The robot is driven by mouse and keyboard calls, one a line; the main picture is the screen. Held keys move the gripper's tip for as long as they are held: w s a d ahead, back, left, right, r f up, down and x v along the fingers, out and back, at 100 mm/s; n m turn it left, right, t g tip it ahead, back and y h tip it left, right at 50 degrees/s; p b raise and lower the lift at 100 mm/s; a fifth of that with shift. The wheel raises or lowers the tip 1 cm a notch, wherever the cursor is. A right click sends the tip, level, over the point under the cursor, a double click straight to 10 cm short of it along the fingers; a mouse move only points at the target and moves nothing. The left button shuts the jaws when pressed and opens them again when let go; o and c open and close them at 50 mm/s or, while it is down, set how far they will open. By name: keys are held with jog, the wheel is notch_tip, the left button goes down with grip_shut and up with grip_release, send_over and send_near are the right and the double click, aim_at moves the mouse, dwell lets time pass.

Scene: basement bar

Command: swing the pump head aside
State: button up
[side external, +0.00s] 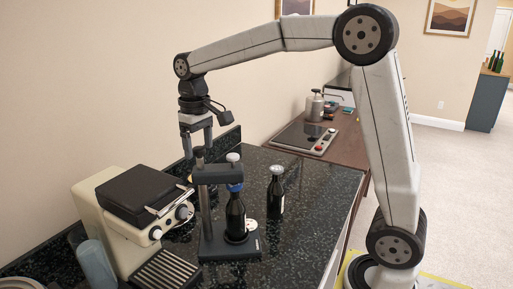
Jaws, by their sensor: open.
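The pump stand has a dark base (218,248), a grey upright post (205,212) and a dark horizontal pump head (222,174) at the post's top. The head reaches right over a dark bottle (236,217) with a blue collar, upright on the base. A white knob (233,157) shows above the head. My gripper (198,150) points down above the post end of the head, its two fingers apart. A small grey upright piece on the head shows between the fingertips; I cannot tell whether they touch it. The gripper holds nothing that I can see.
A second dark bottle (275,194) with a white cap stands right of the stand. A cream coffee machine (112,222) stands close on the left, with a grey-blue cup (96,265) beside it. The black counter (315,205) is clear at right. A brown table (345,150) lies beyond.

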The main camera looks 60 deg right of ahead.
grip_shut()
dwell(1.3)
